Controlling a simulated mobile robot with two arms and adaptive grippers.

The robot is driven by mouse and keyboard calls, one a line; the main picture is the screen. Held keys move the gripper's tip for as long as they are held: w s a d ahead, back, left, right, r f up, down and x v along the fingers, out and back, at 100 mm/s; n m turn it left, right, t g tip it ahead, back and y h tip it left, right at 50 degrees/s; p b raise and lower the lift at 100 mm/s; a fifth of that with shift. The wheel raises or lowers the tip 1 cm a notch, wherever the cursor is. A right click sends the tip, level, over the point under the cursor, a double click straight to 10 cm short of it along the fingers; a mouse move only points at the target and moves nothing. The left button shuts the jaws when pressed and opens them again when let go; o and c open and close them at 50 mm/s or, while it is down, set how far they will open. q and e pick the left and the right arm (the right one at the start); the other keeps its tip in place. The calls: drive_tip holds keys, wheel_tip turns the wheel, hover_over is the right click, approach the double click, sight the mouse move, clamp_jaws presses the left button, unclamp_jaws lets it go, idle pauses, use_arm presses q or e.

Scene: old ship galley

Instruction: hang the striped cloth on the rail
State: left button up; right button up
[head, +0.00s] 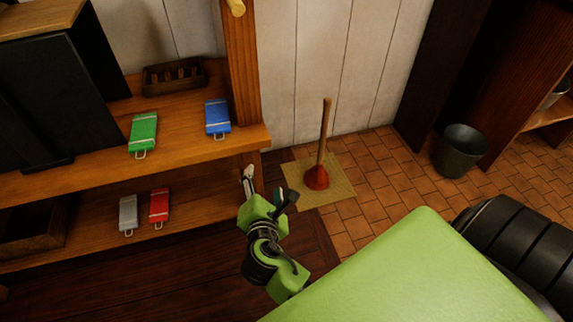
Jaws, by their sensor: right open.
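Several small folded cloths with pale stripes and a metal loop each lie on the wooden shelves. A green cloth (143,132) and a blue cloth (217,118) are on the upper shelf. A grey cloth (128,214) and a red cloth (159,207) are on the lower shelf. A rounded wooden end (236,8) juts out at the top by the post; I cannot tell if it is the rail. My right gripper (269,186) is open and empty, right of the shelf's front corner and apart from the cloths. My left gripper is out of view.
A wooden post (241,70) rises at the upper shelf's (190,150) right end. A dark crate (174,75) stands behind the cloths, another crate (35,228) below left. A plunger (317,177) stands on a mat (342,187); a dark bucket (460,151) is farther right.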

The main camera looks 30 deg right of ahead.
drive_tip(key=s+d+f+m+g+y, duration=0.1)
drive_tip(key=s+f+m+g+y, duration=0.4)
drive_tip(key=s+m, duration=0.65)
drive_tip(key=s+a+m+g+y, duration=0.1)
drive_tip(key=s+a+m+y, duration=0.1)
drive_tip(key=s+a+m, duration=0.2)
drive_tip(key=s+m, duration=0.2)
drive_tip(key=m, duration=0.1)
drive_tip(key=shift+s+a+g+y, duration=0.25)
drive_tip(key=shift+g+y, duration=0.05)
